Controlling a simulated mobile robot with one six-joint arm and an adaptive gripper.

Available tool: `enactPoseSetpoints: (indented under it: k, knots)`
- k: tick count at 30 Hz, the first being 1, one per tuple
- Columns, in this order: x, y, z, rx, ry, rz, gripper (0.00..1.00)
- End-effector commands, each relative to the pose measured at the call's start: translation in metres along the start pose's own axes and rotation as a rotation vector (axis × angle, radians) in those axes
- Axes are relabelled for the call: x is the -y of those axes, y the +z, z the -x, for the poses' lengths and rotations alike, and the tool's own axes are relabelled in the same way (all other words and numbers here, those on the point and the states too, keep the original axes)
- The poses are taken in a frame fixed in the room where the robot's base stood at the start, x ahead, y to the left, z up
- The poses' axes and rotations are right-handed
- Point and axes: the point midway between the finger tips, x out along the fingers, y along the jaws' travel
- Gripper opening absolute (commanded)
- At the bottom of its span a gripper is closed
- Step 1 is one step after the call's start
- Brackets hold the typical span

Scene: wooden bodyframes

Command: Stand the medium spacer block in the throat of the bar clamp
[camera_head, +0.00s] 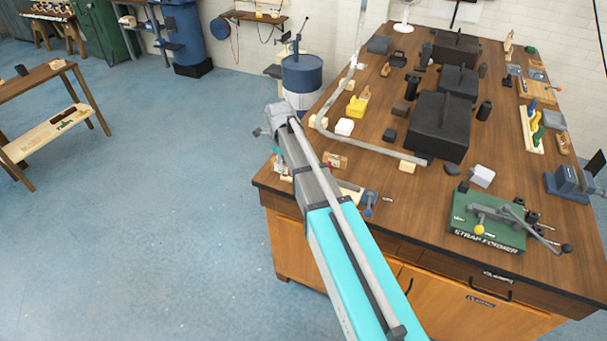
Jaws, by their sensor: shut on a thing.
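My arm, with its teal link, reaches up from the bottom centre to the bench's near left corner. My gripper is not visible; the arm's far end hides that spot. A low fixture with a grey-blue end and a blue knob (369,199) lies beside the arm at the bench's left edge. It may be the bar clamp; my arm covers part of it, and its throat cannot be made out. A small tan block (337,161) lies just right of the arm. Another wooden block (407,166) lies farther right. I cannot tell which block is the medium spacer.
A blue drum (302,74) stands left of the bench. The blue floor at left is open.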

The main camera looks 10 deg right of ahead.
Motion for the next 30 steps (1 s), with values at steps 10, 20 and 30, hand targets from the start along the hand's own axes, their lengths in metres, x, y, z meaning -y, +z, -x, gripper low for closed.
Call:
enactPoseSetpoints:
  k: [10, 20, 30]
  knots:
    - [0.061, -0.016, -0.032, 0.0, 0.0, -0.001, 0.0]
    - [0.084, -0.023, -0.064, 0.0, 0.0, 0.002, 0.0]
    - [0.097, -0.027, -0.078, 0.0, 0.0, 0.002, 0.0]
